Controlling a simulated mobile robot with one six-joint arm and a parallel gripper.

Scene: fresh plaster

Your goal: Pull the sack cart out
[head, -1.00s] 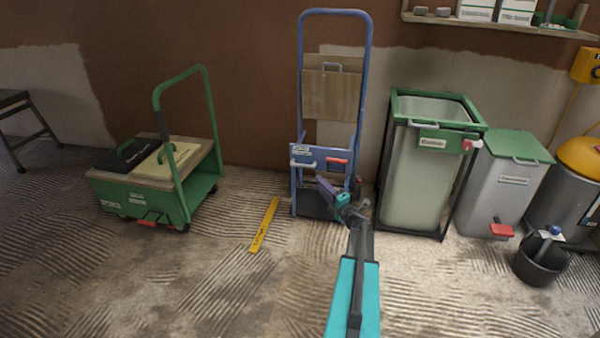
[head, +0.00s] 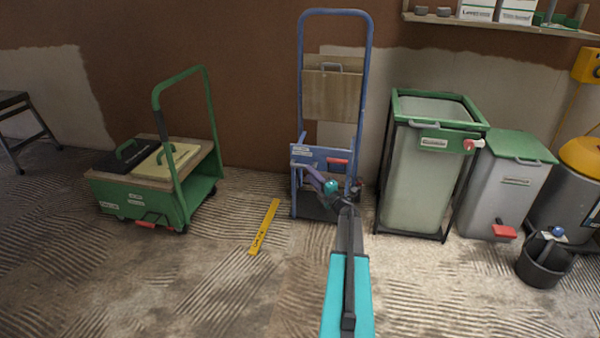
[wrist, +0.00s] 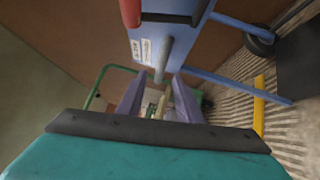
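The sack cart (head: 368,75) is a tall blue tubular frame standing upright against the wall, with a wooden board (head: 330,100) on it. Its low blue panel (head: 322,153) carries a label, a red lever (head: 338,161) and a grey handle. In the wrist view the grey handle (wrist: 164,58) stands out from the panel, in line with the gap between my fingertips. My gripper (wrist: 157,80) is open, its purple fingers on either side of that line; contact cannot be told. In the head view my gripper (head: 305,163) is at the panel's left and partly hides the handle.
A green platform trolley (head: 140,200) stands to the left. A yellow strip (head: 265,226) lies on the floor between it and the cart. A green-topped bin in a dark frame (head: 415,180) stands close on the right.

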